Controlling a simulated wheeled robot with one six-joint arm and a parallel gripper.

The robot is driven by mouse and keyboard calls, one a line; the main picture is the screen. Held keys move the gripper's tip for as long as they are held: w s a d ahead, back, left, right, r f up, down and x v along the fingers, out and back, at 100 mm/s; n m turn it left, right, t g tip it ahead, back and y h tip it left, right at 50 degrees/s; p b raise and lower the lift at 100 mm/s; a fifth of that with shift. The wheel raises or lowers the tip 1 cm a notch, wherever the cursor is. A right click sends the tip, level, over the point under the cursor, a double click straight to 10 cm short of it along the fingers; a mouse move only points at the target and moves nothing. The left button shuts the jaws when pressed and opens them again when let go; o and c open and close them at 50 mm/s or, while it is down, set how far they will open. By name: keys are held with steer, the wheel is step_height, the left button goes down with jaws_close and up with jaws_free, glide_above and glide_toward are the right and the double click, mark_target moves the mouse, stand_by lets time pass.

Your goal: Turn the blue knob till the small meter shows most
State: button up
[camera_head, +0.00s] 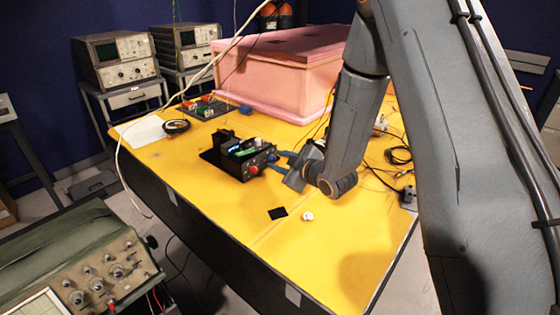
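A small black box (226,160) stands on the yellow table, with a red knob (254,170) on its front side. A small blue spot at the box's right end (272,158) may be the blue knob, but it is partly hidden by my gripper. My gripper (278,161) comes in from the right with its bluish-grey fingers at this end of the box. Whether the fingers touch or hold the knob is too small to tell. Small blue and green parts (241,147) show on top of the box. I cannot make out a meter's reading.
A large pink foam box (285,75) stands behind on the yellow table (215,215). A black square (277,213) and a small white item (307,216) lie in front. Cables (398,155) lie at right. Instruments (115,60) stand back left. The table's front is mostly clear.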

steer(key=shift+d, duration=0.1)
jaws_close()
steer(key=shift+r, duration=0.1)
steer(key=m, duration=0.1)
steer(key=m+g+y+p, duration=0.1)
steer(key=shift+w+d+r+m+g, duration=0.1)
steer(key=shift+w+r+m+g, duration=0.1)
steer(key=shift+m+g, duration=0.1)
steer(key=shift+w+d+f+m+g+y+p, duration=0.1)
steer(key=shift+m+g+y+p, duration=0.45)
steer(key=shift+m, duration=0.3)
steer(key=shift+w+d+m+g+y+p, duration=0.1)
steer(key=shift+m+g+y+p, duration=0.2)
steer(key=shift+m+p, duration=0.45)
steer(key=shift+o, duration=1.5)
jaws_free()
